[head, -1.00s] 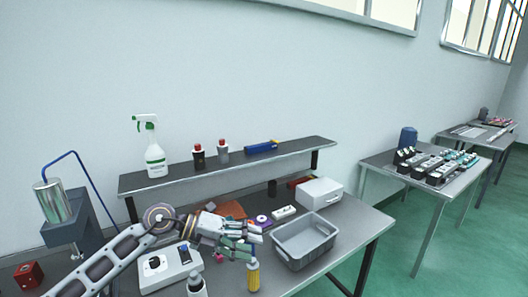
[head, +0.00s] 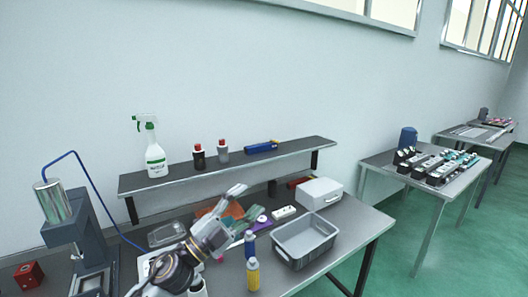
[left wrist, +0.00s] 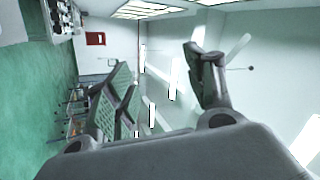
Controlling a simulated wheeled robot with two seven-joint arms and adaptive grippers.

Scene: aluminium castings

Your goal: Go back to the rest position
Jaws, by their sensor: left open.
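My left gripper (head: 241,205) is above the workbench (head: 345,250), its fingers spread and pointing up and to the right, with nothing between them. In the left wrist view the open fingers (left wrist: 162,80) show against the room, one with a green ribbed pad. My left arm comes up from the bottom of the head view and hides part of a white device behind it. My right gripper is not in view.
A grey bin (head: 305,242), a yellow bottle (head: 253,274) and a blue-topped bottle (head: 249,243) stand close right of the gripper. A raised shelf (head: 230,167) holds a spray bottle (head: 155,155). A press-like machine (head: 80,235) stands left. Space above the bench's right end is clear.

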